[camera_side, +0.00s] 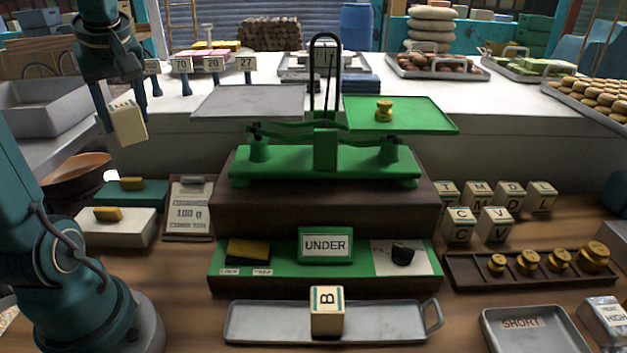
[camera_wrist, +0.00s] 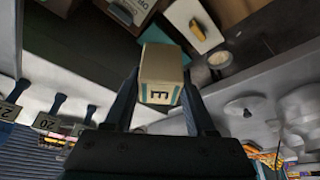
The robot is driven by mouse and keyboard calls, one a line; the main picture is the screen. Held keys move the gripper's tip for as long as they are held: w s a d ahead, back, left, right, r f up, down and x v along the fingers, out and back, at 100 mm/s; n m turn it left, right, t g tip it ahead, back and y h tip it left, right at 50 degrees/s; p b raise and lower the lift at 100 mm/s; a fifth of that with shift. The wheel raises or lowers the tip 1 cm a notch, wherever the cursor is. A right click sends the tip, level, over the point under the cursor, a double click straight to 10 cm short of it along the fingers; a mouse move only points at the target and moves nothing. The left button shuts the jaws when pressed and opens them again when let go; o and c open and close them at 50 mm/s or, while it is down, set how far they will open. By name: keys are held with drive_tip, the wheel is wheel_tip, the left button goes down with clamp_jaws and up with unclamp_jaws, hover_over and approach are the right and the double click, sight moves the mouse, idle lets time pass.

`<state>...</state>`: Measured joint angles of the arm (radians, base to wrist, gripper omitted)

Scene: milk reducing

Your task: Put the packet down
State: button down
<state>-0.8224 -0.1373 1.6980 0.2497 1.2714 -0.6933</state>
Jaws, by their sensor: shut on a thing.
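My gripper (camera_side: 124,118) is raised at the upper left and shut on a cream packet (camera_side: 128,124) with a dark letter on its top. The packet hangs tilted in the air, well above the counter and left of the scale. In the wrist view the packet (camera_wrist: 161,68) sits between the two fingers (camera_wrist: 160,100), its face reading E. A second packet (camera_side: 327,311), marked B, stands on the long metal tray (camera_side: 385,320) at the front. The scale's left grey pan (camera_side: 248,101) is empty. Its right green pan (camera_side: 425,112) holds a brass weight (camera_side: 384,109).
A sign (camera_side: 325,245) reads UNDER below the scale. Lettered packets (camera_side: 495,224) stand at the right, behind a rack of brass weights (camera_side: 540,268). A tray marked SHORT (camera_side: 525,330) lies front right. A clipboard (camera_side: 189,208) and two blocks lie at the left.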

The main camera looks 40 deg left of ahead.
drive_tip(key=s+d+f+n+g+h, duration=0.1)
drive_tip(key=s+d+f+n, duration=0.1)
drive_tip(key=s+f+n, duration=0.2)
drive_tip(key=s+d+f+n+g+h, duration=0.2)
drive_tip(key=s+d+f+n, duration=0.1)
drive_tip(key=f+n, duration=0.3)
drive_tip(key=s+d+f+n+g+h, duration=0.1)
drive_tip(key=s+d+f+n+g, duration=0.1)
drive_tip(key=s+f+n, duration=0.3)
drive_tip(key=shift+s+d+f+n+h, duration=0.2)
drive_tip(key=shift+s+n, duration=0.1)
drive_tip(key=shift+n, duration=0.7)
drive_tip(key=shift+s+d+f+n+h, duration=0.1)
drive_tip(key=shift+s+d+n, duration=0.15)
drive_tip(key=shift+n, duration=0.75)
drive_tip(key=shift+f, duration=2.25)
drive_tip(key=c, duration=0.5)
unclamp_jaws()
drive_tip(key=shift+f, duration=0.1)
